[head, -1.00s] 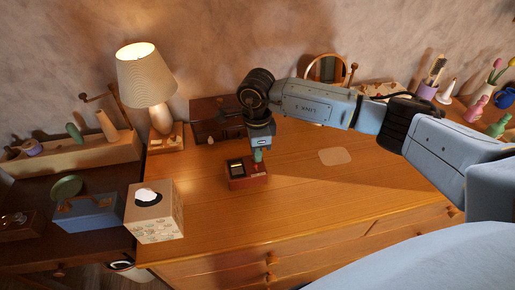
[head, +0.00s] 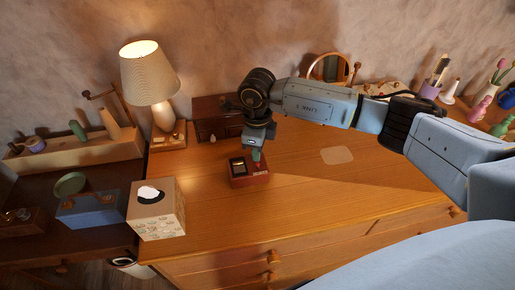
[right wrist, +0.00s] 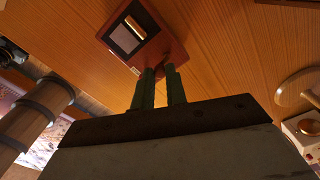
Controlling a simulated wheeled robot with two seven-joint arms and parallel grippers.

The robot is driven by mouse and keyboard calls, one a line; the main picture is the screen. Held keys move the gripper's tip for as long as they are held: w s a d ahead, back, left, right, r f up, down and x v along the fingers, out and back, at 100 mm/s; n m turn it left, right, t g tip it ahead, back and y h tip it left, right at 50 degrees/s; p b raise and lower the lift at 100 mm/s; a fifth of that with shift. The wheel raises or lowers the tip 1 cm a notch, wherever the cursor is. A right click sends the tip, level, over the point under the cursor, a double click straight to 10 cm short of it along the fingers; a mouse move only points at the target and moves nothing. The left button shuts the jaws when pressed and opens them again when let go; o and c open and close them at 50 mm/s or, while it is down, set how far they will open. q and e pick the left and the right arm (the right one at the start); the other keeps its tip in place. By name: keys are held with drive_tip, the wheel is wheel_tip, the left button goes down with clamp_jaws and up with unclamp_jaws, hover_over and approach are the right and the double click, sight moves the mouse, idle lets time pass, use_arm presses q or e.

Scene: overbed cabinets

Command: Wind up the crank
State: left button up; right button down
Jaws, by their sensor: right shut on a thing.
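A small red-brown box (head: 239,182) with a dark opening on top stands on the wooden dresser, below my right arm. In the right wrist view the box (right wrist: 165,42) lies just beyond the fingertips. My right gripper (head: 256,158) points down over the box's back right part. Its two green fingers (right wrist: 158,73) are shut on a small reddish part between their tips, which looks like the crank's knob. The fingers hide most of the crank, so its angle cannot be told. My left gripper is not in view.
A lit lamp (head: 149,75) and a dark red case (head: 210,112) stand behind the box. A tissue box (head: 157,216) is at the front left. A round mirror (head: 329,68) stands at the back. The dresser top right of the box is mostly clear.

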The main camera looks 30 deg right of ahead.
drive_tip(key=c, duration=1.4)
unclamp_jaws()
